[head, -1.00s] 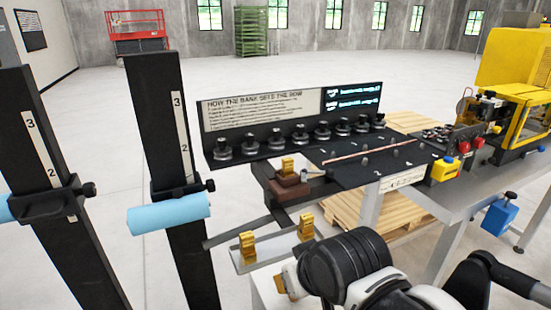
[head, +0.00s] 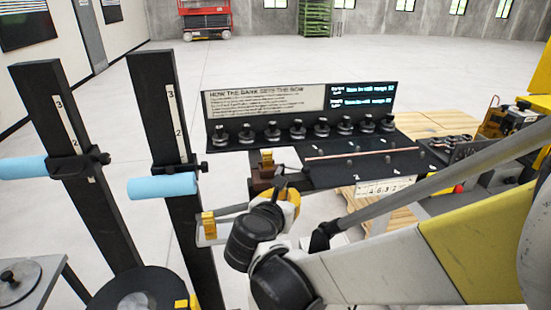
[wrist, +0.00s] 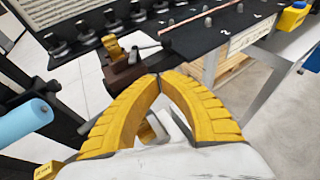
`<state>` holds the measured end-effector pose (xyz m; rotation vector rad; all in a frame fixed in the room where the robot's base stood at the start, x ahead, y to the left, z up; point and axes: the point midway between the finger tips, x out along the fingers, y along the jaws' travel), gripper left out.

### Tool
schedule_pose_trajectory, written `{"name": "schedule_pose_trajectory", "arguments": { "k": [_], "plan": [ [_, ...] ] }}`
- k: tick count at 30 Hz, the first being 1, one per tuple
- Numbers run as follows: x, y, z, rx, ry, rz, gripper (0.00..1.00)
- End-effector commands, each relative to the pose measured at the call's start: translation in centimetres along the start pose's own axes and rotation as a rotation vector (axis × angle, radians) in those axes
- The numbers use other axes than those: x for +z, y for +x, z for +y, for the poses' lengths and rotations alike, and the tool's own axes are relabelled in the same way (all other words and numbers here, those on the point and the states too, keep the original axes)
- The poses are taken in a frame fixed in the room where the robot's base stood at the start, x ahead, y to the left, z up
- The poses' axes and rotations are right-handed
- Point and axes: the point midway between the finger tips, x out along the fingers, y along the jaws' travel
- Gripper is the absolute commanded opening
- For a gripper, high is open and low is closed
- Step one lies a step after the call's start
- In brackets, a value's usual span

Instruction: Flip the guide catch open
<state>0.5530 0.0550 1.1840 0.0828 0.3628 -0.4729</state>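A yellow catch-like piece (wrist: 115,48) stands on a brown block (wrist: 128,70) with a short grey rod beside it; I take this as the guide catch. In the head view the yellow piece (head: 267,158) is at the left end of the dark board, just beyond my arm. My gripper (wrist: 160,77) has two ribbed yellow fingers whose tips meet, with nothing visible between them. The tips appear in front of and below the brown block in the wrist view, apart from the catch as far as I can tell.
A copper tube (head: 350,154) lies along the dark board (head: 400,172), before a row of black knobs. Black posts with blue rollers (head: 162,186) stand at the left. Another yellow block (head: 208,225) is on the pale bar nearer me. Open floor lies beyond.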

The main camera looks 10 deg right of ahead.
Motion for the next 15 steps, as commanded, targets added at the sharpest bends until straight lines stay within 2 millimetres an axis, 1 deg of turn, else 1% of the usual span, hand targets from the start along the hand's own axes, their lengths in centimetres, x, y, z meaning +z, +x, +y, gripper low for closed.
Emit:
{"name": "schedule_pose_trajectory", "arguments": {
  "k": [1,12,15],
  "plan": [
    [-0.2,1.0,-0.1,-0.004,0.003,0.001,0.0],
    [-0.2,8.8,-0.2,-0.005,0.007,0.002,0.0],
    [0.7,10.1,-0.2,-0.003,0.006,0.002,0.0]
  ]
}}
